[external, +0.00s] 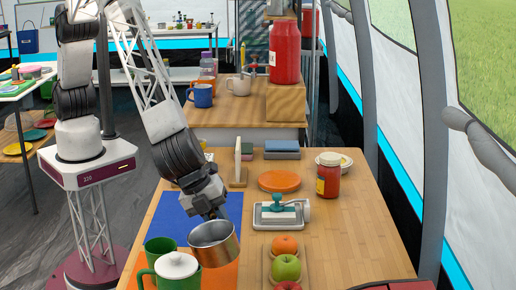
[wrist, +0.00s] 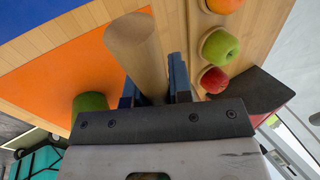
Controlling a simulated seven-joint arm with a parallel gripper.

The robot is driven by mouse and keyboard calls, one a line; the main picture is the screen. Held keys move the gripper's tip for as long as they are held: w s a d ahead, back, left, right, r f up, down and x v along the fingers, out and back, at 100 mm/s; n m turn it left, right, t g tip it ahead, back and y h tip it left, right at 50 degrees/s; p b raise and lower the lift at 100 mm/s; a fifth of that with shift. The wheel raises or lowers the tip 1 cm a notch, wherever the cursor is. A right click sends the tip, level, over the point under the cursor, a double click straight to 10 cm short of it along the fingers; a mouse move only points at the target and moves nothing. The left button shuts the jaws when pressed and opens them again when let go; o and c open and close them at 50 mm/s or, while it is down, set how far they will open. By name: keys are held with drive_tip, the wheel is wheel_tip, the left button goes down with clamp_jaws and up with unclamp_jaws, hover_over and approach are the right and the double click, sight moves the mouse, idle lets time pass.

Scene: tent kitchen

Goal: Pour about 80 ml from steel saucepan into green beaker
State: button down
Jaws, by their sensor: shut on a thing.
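The steel saucepan (external: 222,250) hangs at the end of my arm over the orange mat, its mouth facing up and looking close to level. Any liquid inside cannot be made out. My gripper (external: 217,213) is shut on its handle. A green object (wrist: 90,103), possibly the beaker, shows in the wrist view.
A fruit tray (external: 304,274), a butter dish (external: 268,222) and a red jar (external: 328,178) stand to the right. The blue mat (external: 180,214) is largely clear.

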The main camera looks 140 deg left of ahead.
drive_tip(key=shift+w+a+f, duration=0.15)
drive_tip(key=shift+w+a, duration=0.1)
idle(0.7)
drive_tip(key=shift+w+a+f+g+h, duration=0.5)
drive_tip(key=shift+w+a+g+h, duration=0.15)
drive_tip(key=shift+g+h, duration=0.25)
idle(0.4)
drive_tip(key=shift+s, duration=0.1)
